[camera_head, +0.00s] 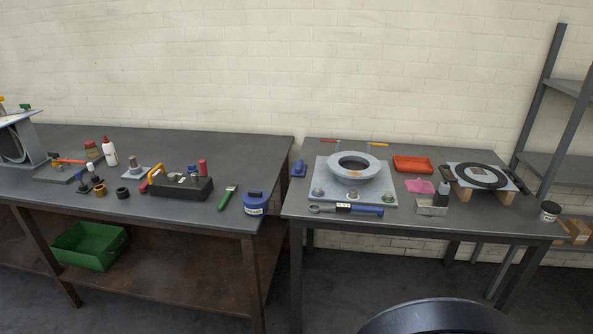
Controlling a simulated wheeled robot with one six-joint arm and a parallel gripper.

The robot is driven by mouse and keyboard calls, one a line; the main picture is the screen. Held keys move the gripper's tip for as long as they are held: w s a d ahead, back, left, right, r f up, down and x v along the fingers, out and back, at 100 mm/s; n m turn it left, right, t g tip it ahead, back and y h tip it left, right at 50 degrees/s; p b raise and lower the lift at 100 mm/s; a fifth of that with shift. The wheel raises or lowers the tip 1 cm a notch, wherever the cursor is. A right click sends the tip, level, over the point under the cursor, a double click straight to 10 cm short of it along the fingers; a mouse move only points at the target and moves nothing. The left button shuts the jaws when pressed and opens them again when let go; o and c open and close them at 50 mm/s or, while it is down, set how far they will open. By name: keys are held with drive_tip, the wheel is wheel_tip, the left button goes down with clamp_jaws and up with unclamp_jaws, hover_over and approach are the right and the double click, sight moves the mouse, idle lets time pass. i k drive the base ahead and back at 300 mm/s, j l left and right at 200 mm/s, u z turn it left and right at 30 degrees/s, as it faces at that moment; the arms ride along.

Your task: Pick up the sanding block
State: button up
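I cannot tell for sure which thing is the sanding block. A small blue block-like piece (299,169) lies at the left edge of the right table (470,226). A dark upright block (441,194) stands by a small grey box (432,209) on the same table, right of the flange plate. Either may be it; both are too small to make out. My gripper is not in view.
A red tray (413,164), pink cloth (420,186) and dark ring (481,176) are nearby. The left table (190,150) holds several tools.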

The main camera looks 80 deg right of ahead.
sight(299, 169)
drive_tip(key=z, duration=3.25)
